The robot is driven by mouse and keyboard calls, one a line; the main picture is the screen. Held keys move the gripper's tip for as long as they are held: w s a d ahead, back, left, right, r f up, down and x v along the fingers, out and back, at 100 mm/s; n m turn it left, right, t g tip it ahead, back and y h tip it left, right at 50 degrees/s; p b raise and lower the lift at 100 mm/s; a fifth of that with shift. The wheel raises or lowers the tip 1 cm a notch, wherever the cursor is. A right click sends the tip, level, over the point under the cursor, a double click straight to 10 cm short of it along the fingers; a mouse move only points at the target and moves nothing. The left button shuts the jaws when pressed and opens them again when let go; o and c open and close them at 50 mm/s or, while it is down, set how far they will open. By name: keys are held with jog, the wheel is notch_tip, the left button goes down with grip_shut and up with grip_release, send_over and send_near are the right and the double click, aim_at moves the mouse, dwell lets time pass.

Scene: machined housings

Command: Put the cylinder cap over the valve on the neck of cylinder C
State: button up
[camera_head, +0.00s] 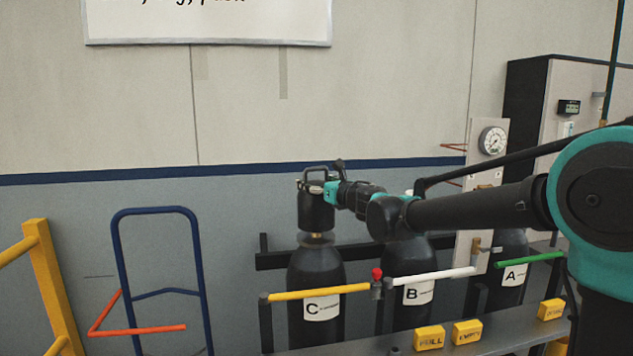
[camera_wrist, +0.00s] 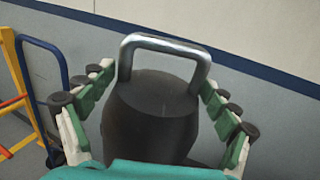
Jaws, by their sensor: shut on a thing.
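The cylinder cap (camera_head: 316,211) is a dark, rounded cup with a metal loop handle on top. It is upright above the neck of cylinder C (camera_head: 315,270), a black cylinder with a white "C" label. A little brass (camera_head: 316,236) shows between the cap's lower rim and the neck; the rest of the valve is hidden. My gripper (camera_head: 318,184) is shut on the cap from the right. In the wrist view the cap (camera_wrist: 155,110) sits between the green-padded fingers, its handle upright. I cannot tell whether the cap touches the neck.
Cylinder B (camera_head: 408,262) and cylinder A (camera_head: 510,250) stand to the right in the rack. A yellow bar (camera_head: 318,292) crosses in front of C, with a red-knobbed fitting (camera_head: 377,280) at its right end. A blue hand truck (camera_head: 118,265) and yellow railing (camera_head: 48,280) stand left.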

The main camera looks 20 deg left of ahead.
jog(key=shift+f, duration=1.7)
jog(key=o, duration=1.7)
jog(key=v, duration=1.2)
jog(key=shift+s, duration=0.1)
